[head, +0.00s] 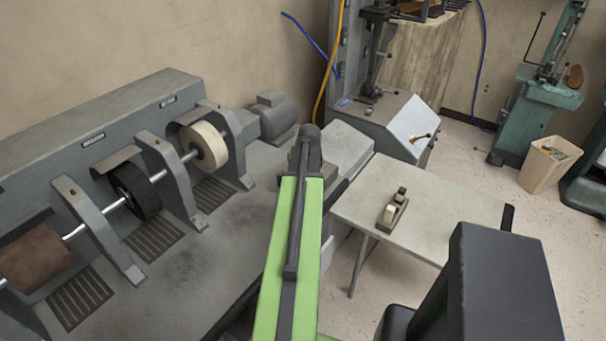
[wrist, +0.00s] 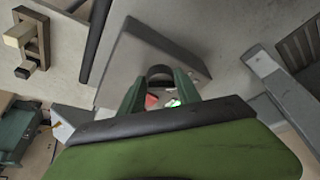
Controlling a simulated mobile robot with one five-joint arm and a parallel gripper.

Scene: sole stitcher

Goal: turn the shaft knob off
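A grey box (wrist: 190,60) fills the middle of the wrist view, with a red spot (wrist: 152,100) and a green-and-white spot (wrist: 173,102) on its near side. My gripper (wrist: 160,84) has its two green fingers apart in front of this box. A dark rounded part (wrist: 160,71), possibly the shaft knob, shows between the fingertips. I cannot tell whether the fingers touch it. In the head view the box (head: 345,143) stands just beyond my arm's end, and my arm hides the fingers. The shaft (head: 190,155) carries a pale wheel (head: 204,146) and a black wheel (head: 136,190).
The grey machine bench (head: 225,235) lies left of my arm, with a motor (head: 275,113) behind. A side table (head: 440,205) at right bears a small wooden block tool (head: 393,211), also in the wrist view (wrist: 30,40). A sloped console (head: 395,120) and a bin (head: 548,163) stand farther back.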

